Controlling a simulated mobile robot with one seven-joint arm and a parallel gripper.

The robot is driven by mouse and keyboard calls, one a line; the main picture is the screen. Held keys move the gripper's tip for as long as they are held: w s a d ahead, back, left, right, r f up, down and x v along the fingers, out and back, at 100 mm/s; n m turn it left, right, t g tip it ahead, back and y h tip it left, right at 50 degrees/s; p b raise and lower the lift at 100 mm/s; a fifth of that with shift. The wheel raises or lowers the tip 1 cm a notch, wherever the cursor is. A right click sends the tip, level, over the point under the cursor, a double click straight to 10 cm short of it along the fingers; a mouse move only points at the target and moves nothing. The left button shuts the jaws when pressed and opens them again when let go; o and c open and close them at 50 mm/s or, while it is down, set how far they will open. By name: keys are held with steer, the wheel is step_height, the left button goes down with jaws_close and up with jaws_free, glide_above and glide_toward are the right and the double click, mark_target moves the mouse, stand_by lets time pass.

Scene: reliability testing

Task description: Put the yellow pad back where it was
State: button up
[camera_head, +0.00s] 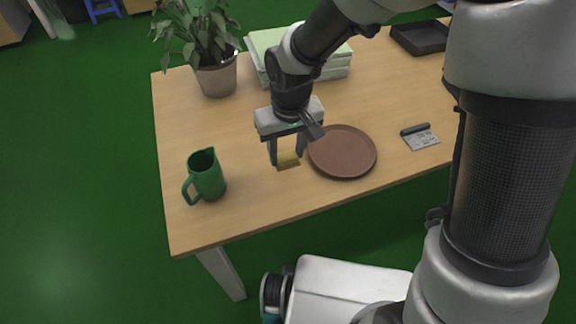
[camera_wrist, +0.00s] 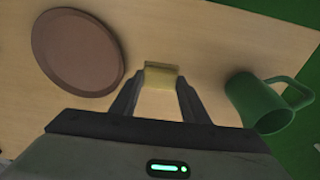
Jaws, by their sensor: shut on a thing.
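The yellow pad (camera_head: 288,160) is a small block between the fingertips of my gripper (camera_head: 286,158). In the wrist view the yellow pad (camera_wrist: 161,76) spans the gap between the two fingers of my gripper (camera_wrist: 160,85), which is shut on it. My gripper points down over the table, between the green pitcher (camera_head: 207,175) and the brown round plate (camera_head: 343,152). The pad is close to the plate's left edge in the head view. I cannot tell whether the pad touches the table.
The table is bare between pitcher and plant.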

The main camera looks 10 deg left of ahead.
mark_target(287, 157)
steer(key=shift+f+b, duration=0.55)
steer(key=shift+f, duration=1.55)
steer(key=shift+f, duration=0.1)
steer(key=shift+f, duration=0.15)
steer(key=o, duration=1)
